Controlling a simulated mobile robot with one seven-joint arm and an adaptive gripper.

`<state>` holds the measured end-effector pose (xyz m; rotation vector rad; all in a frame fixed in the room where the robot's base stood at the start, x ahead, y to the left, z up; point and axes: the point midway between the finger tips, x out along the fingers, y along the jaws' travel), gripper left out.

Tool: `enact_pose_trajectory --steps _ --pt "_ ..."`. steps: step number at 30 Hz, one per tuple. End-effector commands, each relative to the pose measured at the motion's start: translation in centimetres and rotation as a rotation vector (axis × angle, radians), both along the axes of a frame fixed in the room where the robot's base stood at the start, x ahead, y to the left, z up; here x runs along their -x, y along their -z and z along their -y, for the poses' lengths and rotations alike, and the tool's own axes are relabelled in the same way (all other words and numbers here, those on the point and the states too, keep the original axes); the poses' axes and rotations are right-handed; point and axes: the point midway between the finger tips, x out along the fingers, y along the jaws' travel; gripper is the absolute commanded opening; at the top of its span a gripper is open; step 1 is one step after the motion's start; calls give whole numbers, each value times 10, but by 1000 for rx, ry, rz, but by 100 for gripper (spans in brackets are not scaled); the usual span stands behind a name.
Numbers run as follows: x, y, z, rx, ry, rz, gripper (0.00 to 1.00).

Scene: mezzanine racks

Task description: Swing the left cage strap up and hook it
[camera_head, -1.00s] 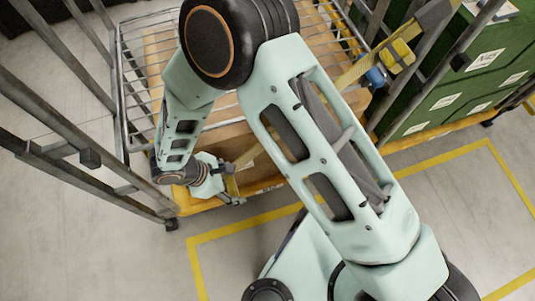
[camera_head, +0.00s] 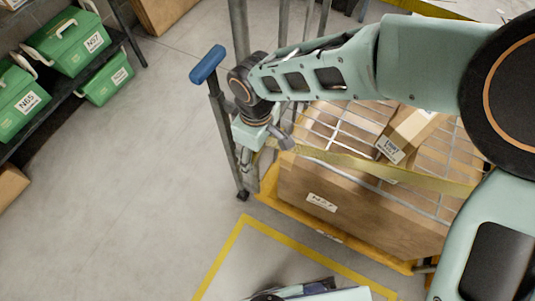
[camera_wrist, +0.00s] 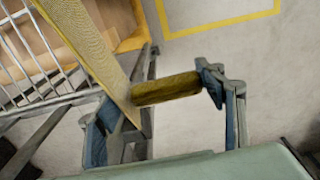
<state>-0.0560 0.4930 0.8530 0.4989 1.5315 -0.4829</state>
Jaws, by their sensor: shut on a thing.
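The yellow cage strap (camera_head: 400,175) runs slack-free across the cage front, from behind my arm at the right to my gripper (camera_head: 268,146) near the left post (camera_head: 222,130). In the wrist view its webbing (camera_wrist: 85,40) comes down from the upper left to a yellow bar-shaped end (camera_wrist: 168,88). My gripper (camera_wrist: 165,95), with blue finger pads, is shut on this strap end. The strap's far end is hidden by my arm. I cannot make out a hook at the post.
The wire cage holds a large carton (camera_head: 360,215) and a small carton (camera_head: 408,135) on a yellow base. A blue handle (camera_head: 207,65) tops the left post. Green bins (camera_head: 80,45) stand on a rack at the left. The floor (camera_head: 130,190) between is clear.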

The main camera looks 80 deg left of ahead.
Motion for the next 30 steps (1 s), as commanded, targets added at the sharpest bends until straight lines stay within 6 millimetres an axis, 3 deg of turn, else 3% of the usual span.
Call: enact_pose_trajectory --steps 3,16,17,18,20,30 --pt "9 -6 5 9 -5 -16 21" --pt "10 -14 0 -4 -1 -19 20" --pt "10 -14 0 -5 0 -19 67" --pt "10 -14 0 -6 0 -19 72" --pt "9 -14 0 -6 0 -18 77" --pt "6 -15 -1 -5 3 -16 77"
